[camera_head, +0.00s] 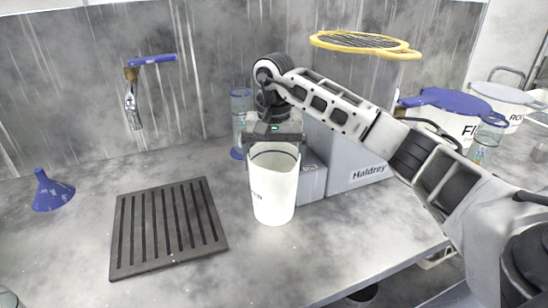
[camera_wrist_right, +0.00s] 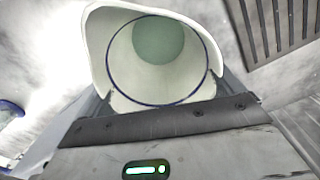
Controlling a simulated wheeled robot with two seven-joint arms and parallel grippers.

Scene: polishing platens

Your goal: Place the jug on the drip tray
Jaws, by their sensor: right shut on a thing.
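The white jug (camera_head: 273,190) is upright over the grey counter, to the right of the drip tray. My right gripper (camera_head: 274,142) is above it and shut on its upper part. In the right wrist view the open mouth of the jug (camera_wrist_right: 157,58) faces the camera, with a dark blue ring and a greenish bottom inside. Whether its base touches the counter I cannot tell. The dark slatted drip tray (camera_head: 122,240) lies flat on the counter with nothing on it; its slats also show at the upper right of the wrist view (camera_wrist_right: 283,25). My left gripper is not in view.
A blue funnel (camera_head: 52,192) stands left of the tray. A wall tap with a blue handle (camera_head: 152,60) is behind the tray. Grey boxes (camera_head: 350,165) and a clear cylinder (camera_head: 240,110) stand behind the jug. Lidded tubs (camera_head: 450,115) are at the right. The counter between jug and tray is clear.

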